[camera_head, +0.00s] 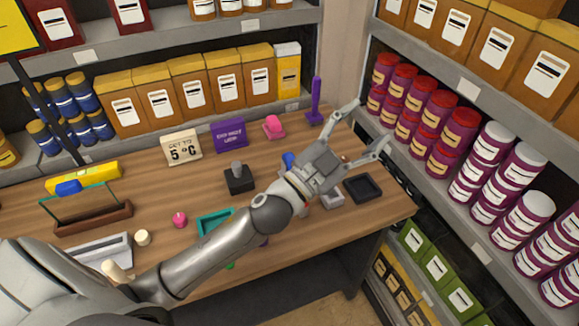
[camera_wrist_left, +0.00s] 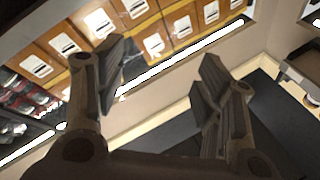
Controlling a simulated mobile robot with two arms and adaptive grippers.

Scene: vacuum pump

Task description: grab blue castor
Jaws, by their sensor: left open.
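A small blue object (camera_head: 288,160), which may be the blue castor, shows on the wooden table just behind my left forearm and wrist; most of it is hidden, so I cannot tell its full shape. My left gripper (camera_head: 366,128) is open and empty, held above the table's right part, with its fingers pointing right and past the blue object. In the left wrist view the two spread fingers (camera_wrist_left: 160,88) have nothing between them, and no blue object shows there. My right gripper is not in view.
The wooden table (camera_head: 150,190) holds a black block (camera_head: 238,178), a teal tray (camera_head: 213,222), a dark square tray (camera_head: 362,187), a purple stand (camera_head: 315,105) and a pink item (camera_head: 273,126). Shelves with red-lidded jars (camera_head: 437,115) stand close on the right. Boxes (camera_head: 190,80) line the back.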

